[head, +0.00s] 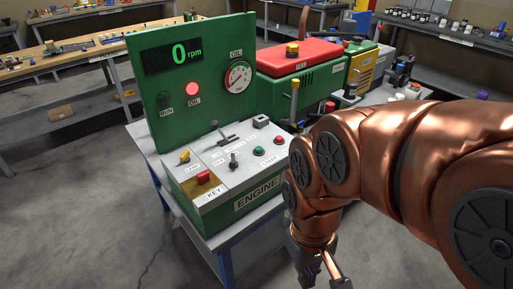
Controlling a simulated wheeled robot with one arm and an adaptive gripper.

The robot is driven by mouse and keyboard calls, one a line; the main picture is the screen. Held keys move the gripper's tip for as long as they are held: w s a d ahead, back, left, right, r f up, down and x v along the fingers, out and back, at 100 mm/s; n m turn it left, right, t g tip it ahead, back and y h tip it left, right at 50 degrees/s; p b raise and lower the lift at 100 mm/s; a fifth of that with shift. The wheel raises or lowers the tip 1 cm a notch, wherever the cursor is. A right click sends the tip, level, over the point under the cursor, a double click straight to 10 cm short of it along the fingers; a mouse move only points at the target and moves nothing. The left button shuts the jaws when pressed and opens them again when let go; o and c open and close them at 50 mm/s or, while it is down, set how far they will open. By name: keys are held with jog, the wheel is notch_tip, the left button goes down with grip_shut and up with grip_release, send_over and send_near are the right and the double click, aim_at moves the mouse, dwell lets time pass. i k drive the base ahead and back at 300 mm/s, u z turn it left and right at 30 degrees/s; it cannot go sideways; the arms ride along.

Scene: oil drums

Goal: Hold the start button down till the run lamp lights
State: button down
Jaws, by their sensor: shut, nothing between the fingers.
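The engine panel (148,66) stands upright, green, with a display (180,55) reading 0 rpm. Its run lamp (164,99) is dark, and the oil lamp (193,89) beside it glows red. On the sloped grey console are a green button (259,151) and a red button (279,140), with a small start label (269,159) by the green one. My gripper (322,278) is low at the bottom, right of the console and apart from the buttons. It is shut and empty; its tips are partly cut off by the frame.
The oil gauge (238,77) needle is visible. A green engine with a red cover (300,57) stands behind. My copper arm covers the right side. Floor at left is clear.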

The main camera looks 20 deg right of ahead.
aim_at(259, 150)
jog(key=u, duration=1.85)
jog(key=k, duration=0.4)
jog(key=z, duration=0.55)
